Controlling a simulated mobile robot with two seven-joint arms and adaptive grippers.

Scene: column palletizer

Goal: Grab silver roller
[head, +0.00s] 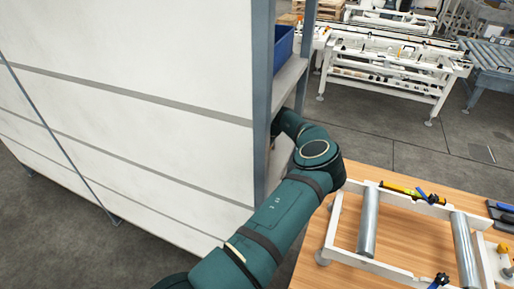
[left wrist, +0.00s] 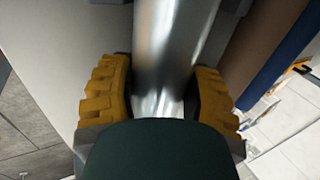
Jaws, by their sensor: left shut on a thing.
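In the left wrist view, a shiny silver roller (left wrist: 172,45) runs between the two yellow ridged fingers of my left gripper (left wrist: 165,95), which is shut on it. The roller's lower end is hidden behind the dark green part of my gripper. In the head view my green left arm reaches into the side of a white-panelled shelf, and its gripper and the held roller are hidden there. Two more silver rollers, a left one (head: 368,222) and a right one (head: 465,252), lie across a white frame (head: 400,202) on the wooden table. My right gripper is not in view.
The tall shelf's white side panel (head: 130,95) stands directly beside my arm. A blue bin (head: 283,47) sits on an upper shelf level. The wooden table (head: 405,235) carries the white frame, a yellow-black tool (head: 400,189) and blue-black clamps. White conveyor frames stand behind.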

